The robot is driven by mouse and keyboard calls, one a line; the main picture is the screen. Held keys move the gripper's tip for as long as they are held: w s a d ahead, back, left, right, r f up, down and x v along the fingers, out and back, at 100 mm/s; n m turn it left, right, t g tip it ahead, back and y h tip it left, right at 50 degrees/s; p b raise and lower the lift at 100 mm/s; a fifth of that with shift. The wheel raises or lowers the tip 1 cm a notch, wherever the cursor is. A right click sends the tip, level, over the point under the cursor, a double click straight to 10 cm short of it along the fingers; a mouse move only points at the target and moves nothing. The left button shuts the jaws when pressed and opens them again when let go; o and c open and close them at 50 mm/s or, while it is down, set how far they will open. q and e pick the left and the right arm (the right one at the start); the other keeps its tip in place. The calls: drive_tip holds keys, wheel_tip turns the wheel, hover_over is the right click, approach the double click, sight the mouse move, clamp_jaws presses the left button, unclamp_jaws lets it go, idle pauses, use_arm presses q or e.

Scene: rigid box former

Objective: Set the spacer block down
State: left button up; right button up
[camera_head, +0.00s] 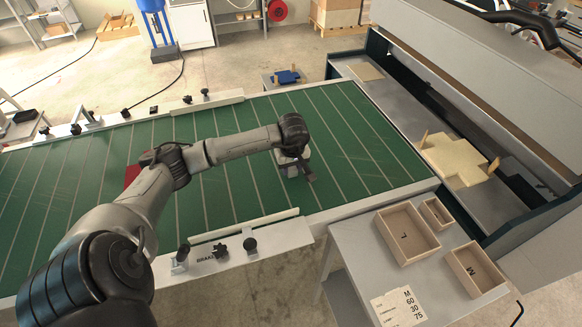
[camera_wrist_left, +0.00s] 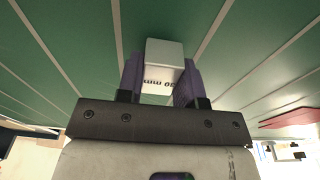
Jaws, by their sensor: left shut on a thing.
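The spacer block (camera_wrist_left: 166,58) is a pale grey block with dark printed "mm" lettering that appears upside down in the left wrist view. My left gripper (camera_wrist_left: 160,80) is shut on it, with a dark purple finger on each side. In the head view my left gripper (camera_head: 303,172) is over the right half of the green conveyor belt (camera_head: 345,150). The block is hard to tell from the gripper there. I cannot tell whether it touches the belt. My right gripper is not in view.
A grey side table (camera_head: 345,250) holds wooden trays marked L (camera_head: 405,234) and M (camera_head: 477,268) and a printed card (camera_head: 398,308). A flat cardboard piece (camera_head: 455,162) lies on the machine at right. White rails (camera_head: 245,225) edge the belt. The belt around the gripper is clear.

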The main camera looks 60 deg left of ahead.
sight(293, 170)
use_arm(q)
drive_tip(key=shift+f, duration=0.25)
drive_tip(key=shift+f, duration=0.15)
drive_tip(key=o, duration=0.9)
drive_tip(key=shift+o, duration=0.2)
wheel_tip(293, 170, up, 12)
drive_tip(key=d+p, duration=0.1)
drive_tip(key=shift+d+r, duration=0.2)
drive_tip(key=shift+s, duration=0.1)
